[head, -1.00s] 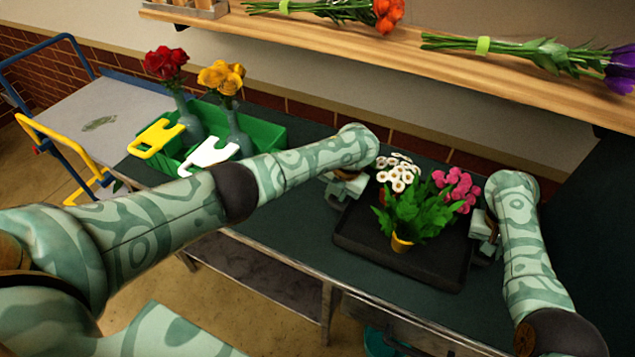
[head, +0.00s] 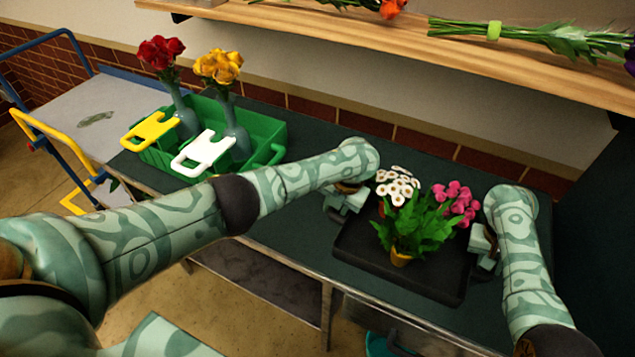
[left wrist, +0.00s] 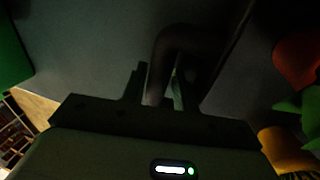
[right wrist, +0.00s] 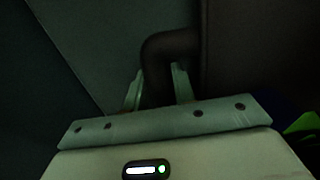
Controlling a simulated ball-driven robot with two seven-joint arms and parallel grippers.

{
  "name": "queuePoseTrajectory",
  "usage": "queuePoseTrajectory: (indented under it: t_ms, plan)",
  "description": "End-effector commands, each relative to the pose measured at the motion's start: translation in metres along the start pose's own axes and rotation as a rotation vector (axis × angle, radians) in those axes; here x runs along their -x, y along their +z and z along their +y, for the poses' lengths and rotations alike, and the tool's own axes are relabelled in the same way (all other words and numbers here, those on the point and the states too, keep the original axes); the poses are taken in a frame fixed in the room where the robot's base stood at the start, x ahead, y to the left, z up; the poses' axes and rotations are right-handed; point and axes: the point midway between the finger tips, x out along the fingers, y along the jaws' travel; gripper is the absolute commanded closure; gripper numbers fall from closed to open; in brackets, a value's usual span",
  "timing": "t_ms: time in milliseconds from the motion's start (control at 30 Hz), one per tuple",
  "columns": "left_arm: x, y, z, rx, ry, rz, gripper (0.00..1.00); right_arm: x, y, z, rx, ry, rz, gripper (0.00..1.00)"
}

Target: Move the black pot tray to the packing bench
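The black pot tray (head: 353,250) is on or just above the dark green worktop, near its front edge; I cannot tell if it touches. No surface shows clearly as the packing bench.
A green crate (head: 272,140) with vases of red and yellow roses stands left on the worktop (head: 290,232). White and yellow handled pieces are at its front. A blue-framed grey cart (head: 70,118) stands further left. A wooden shelf (head: 390,55) with bouquets runs above the back.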

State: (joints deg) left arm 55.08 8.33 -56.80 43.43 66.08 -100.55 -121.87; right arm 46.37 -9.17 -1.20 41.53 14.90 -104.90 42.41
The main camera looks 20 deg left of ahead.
Motion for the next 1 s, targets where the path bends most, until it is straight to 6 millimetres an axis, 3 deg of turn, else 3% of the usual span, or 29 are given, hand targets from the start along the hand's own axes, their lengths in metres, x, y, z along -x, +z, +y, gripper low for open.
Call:
queuePoseTrajectory:
  t_ms: [367, 467, 800, 1000]
  plan:
    - [0.008, 0.001, 0.001, 0.0, -0.001, -0.003, 0.59, 0.003, 0.0, -0.001, 0.0, -0.004, 0.002, 0.59]
    - [0.023, 0.001, 0.001, -0.001, -0.002, -0.005, 0.59, 0.002, 0.0, 0.0, 0.0, -0.003, 0.001, 0.59]
    - [0.099, 0.001, 0.002, 0.0, 0.0, -0.006, 0.59, 0.002, 0.0, 0.0, -0.001, -0.002, 0.001, 0.59]
    - [0.12, 0.001, 0.002, 0.001, 0.001, -0.002, 0.59, 0.004, 0.0, 0.0, -0.001, -0.003, 0.002, 0.59]
